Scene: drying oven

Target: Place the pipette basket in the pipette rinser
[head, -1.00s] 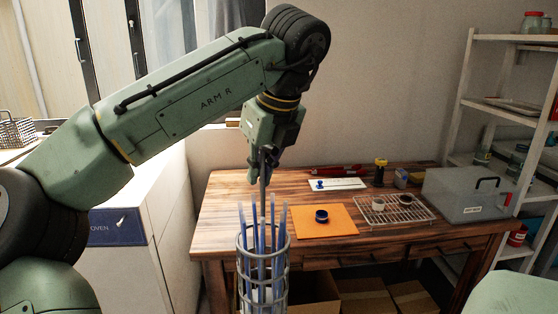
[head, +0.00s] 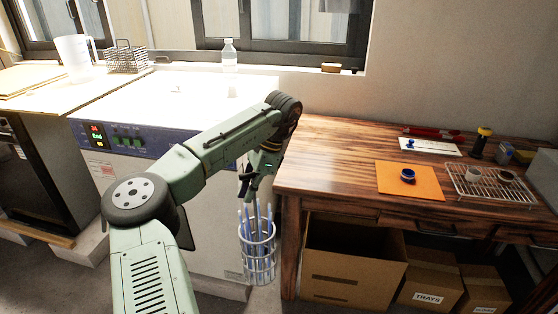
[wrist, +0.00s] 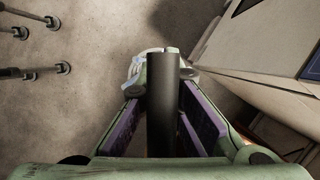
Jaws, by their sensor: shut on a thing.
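The pipette basket (head: 260,264) is a grey wire cylinder with several blue pipettes standing in it. It hangs upright in the head view, in front of the oven's right side and left of the wooden table. My gripper (head: 250,190) is above it, shut on its upright handle. In the wrist view the dark grey handle (wrist: 163,105) stands between the fingers of my gripper (wrist: 163,120). The basket's body is not clear in the wrist view. I cannot make out a pipette rinser in either view.
The white drying oven (head: 110,140) stands behind my arm. The wooden table (head: 330,150) at the right bears an orange mat (head: 425,187) and a wire rack (head: 485,190). Cardboard boxes (head: 350,265) lie below. Several thin metal legs (wrist: 30,72) show at the wrist view's left.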

